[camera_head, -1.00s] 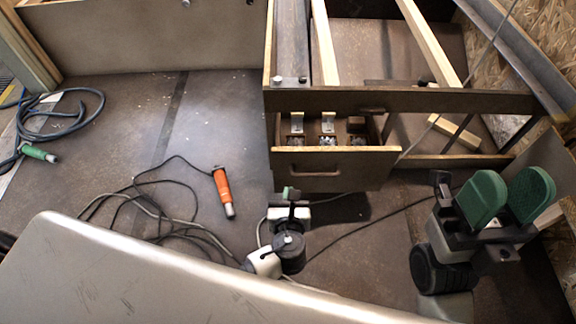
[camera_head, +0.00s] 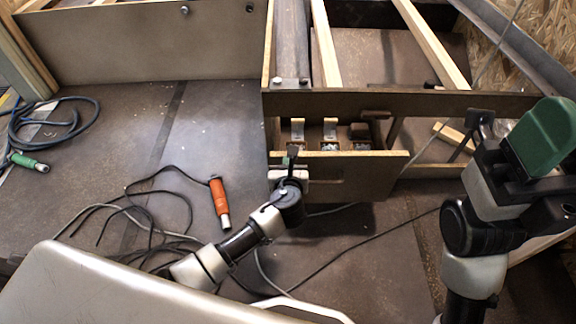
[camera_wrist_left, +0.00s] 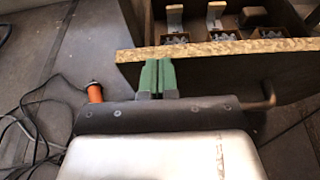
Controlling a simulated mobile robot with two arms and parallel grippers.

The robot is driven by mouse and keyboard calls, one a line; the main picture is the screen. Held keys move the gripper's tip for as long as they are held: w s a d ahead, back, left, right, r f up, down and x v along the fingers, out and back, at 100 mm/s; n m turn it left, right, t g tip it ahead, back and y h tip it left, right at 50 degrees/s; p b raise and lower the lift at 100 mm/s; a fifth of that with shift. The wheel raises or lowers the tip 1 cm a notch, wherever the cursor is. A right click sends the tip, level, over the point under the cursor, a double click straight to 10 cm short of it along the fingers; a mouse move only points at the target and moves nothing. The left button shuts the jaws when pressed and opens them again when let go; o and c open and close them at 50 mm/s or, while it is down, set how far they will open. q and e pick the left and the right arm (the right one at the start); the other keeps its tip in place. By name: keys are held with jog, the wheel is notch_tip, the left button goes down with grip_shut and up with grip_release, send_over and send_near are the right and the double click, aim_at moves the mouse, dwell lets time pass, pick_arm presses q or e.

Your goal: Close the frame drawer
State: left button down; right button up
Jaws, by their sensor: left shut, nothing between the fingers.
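The frame drawer (camera_head: 375,175) is part-way out under the dark frame rail, and its inside shows behind the front. Its bent bar handle shows in the left wrist view (camera_wrist_left: 268,95), right of my left gripper (camera_wrist_left: 157,75). The left gripper's green fingers are shut with nothing between them, upright at the left part of the drawer front, touching or very close to it. In the head view the left gripper (camera_head: 291,158) is at the front's left end. My right gripper (camera_head: 545,135) is at the far right, away from the drawer; one green pad shows, its opening unclear.
Inside the drawer are several small compartments with metal parts (camera_head: 330,146). An orange-handled tool (camera_head: 220,197) with a dark cable lies on the floor to the left. A blue hose (camera_head: 55,120) lies further left. Wooden slats (camera_head: 432,40) cross the frame above.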

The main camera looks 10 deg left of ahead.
pick_arm(q)
jog(key=w+a, duration=0.3)
jog(key=w, duration=0.8)
jog(key=shift+w, duration=0.15)
